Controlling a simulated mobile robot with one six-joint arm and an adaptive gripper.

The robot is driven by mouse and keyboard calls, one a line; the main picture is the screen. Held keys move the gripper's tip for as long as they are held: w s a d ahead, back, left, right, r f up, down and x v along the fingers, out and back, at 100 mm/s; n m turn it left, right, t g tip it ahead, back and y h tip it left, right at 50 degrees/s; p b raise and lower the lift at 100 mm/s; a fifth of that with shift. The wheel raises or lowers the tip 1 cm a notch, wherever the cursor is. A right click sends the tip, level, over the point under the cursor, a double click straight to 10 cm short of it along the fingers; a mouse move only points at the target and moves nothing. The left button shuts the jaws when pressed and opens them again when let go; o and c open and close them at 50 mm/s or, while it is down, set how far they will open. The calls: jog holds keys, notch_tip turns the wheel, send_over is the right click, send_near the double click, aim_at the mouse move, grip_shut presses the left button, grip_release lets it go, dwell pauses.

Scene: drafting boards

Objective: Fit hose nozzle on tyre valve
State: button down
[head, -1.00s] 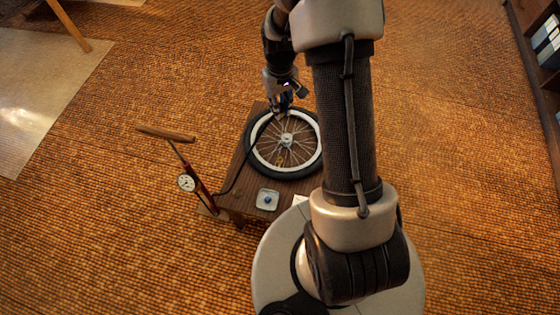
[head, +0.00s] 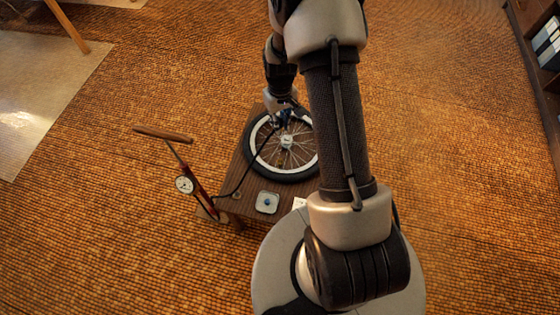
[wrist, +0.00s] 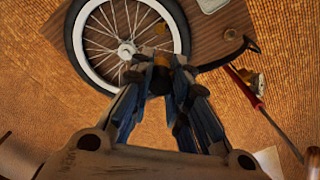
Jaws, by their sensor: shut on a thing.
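The wheel (head: 285,178), with a black tyre, pale rim and thin spokes, lies flat on a low wooden table (head: 247,200). In the wrist view the wheel (wrist: 76,50) is at the upper left. My gripper (head: 283,119) is over the wheel's far side. In the wrist view my gripper (wrist: 161,80) is shut on the hose nozzle (wrist: 161,66), a brass and black piece at the fingertips. The black hose (wrist: 220,62) runs from there towards the pump. I cannot make out the tyre valve, nor whether the nozzle touches it.
A red floor pump (head: 201,200) with a wooden handle (head: 163,132) and round gauge (head: 184,185) stands left of the table. A small pale dish (head: 267,202) with a blue thing sits at the table's near side. Open floor lies around; shelves (head: 535,60) stand far right.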

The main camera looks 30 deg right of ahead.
send_over(280, 160)
jog(key=shift+w+f, duration=0.1)
jog(key=shift+f, duration=9.9)
jog(key=shift+f, duration=1.35)
jog(key=c, duration=1.4)
grip_release()
jog(key=shift+c, duration=0.2)
notch_tip(280, 160, up, 12)
jog(key=shift+r, duration=0.1)
